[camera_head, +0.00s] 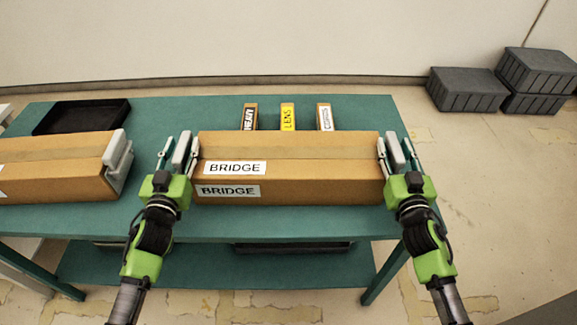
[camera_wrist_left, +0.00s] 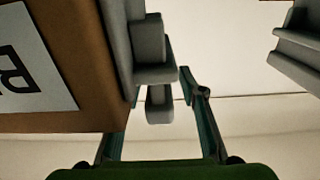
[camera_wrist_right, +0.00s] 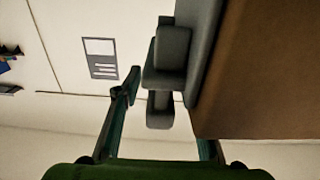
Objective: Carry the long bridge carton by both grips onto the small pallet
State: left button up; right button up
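The long brown bridge carton (camera_head: 310,185) lies across the teal table in the middle of the head view, with two white BRIDGE labels. A grey grip is on each end: the left grip (camera_wrist_left: 158,100) and the right grip (camera_wrist_right: 162,105) show in the wrist views. My left gripper (camera_head: 179,155) is open with its fingers on either side of the left grip. My right gripper (camera_head: 399,155) is open likewise around the right grip. In each wrist view the carton-side finger is partly hidden, and a gap shows beside the other finger. I cannot make out the small pallet.
A second long carton (camera_head: 60,165) with a grey grip (camera_head: 118,155) lies close left of my left gripper. Three small labelled boxes (camera_head: 288,117) stand behind the bridge carton. A black tray (camera_head: 75,117) is at the table's back left. Grey crates (camera_head: 467,90) sit on the floor at right.

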pick_arm(q)
grip_shut()
pick_arm(e)
grip_shut()
